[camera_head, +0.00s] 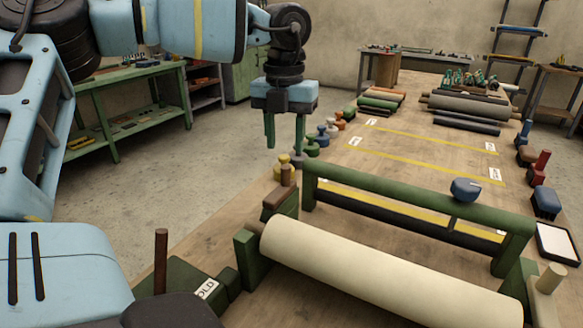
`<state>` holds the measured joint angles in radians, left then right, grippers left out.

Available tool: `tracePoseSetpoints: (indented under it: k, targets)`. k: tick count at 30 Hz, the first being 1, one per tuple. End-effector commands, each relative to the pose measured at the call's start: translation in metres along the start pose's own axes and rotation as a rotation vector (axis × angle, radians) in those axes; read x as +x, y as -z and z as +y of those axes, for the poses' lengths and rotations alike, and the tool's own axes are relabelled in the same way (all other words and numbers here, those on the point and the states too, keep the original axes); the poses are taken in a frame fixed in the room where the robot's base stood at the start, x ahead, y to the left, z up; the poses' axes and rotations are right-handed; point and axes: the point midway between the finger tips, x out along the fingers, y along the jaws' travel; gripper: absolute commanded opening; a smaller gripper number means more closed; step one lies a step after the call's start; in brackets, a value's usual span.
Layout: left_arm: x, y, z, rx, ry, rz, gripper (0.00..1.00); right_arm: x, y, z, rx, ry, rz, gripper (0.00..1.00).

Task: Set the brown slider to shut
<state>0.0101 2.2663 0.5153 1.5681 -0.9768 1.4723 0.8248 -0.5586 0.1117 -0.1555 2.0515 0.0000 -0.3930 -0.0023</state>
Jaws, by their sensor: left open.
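A brown block with an upright peg (280,196) sits on the left end of a green roll stand (420,190); it looks like the brown slider, but I see no shut mark beside it. A brown upright lever (161,262) rises from a dark green base at lower left, with a white label (207,290) reading "OLD" or "HOLD". My left gripper (285,145) points down, open and empty, its green fingers apart. In the picture it is just above the brown block and a yellow knob (284,160); the height gap is unclear. My right gripper is not in view.
A cream roll (380,270) lies across the front of the stand. A blue knob (466,189) sits on the stand's green bar. Coloured knobs line the bench's left edge; blocks, a red-handled piece (541,165) and a white-topped tray (557,243) line the right.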

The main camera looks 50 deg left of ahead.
Motion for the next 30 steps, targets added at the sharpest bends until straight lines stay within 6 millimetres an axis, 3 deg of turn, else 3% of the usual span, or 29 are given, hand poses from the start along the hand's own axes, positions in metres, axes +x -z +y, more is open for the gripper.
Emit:
tracePoseSetpoints:
  k: [16,28,30]
  targets:
    - [0.069,0.001,0.0,0.0,0.0,0.004,0.41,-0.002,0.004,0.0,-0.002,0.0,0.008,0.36]
    - [0.077,0.0,0.0,0.0,0.001,0.001,0.41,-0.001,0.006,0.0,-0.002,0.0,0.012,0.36]
    - [0.077,0.0,0.0,0.0,0.0,0.001,0.35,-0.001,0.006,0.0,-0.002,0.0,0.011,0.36]
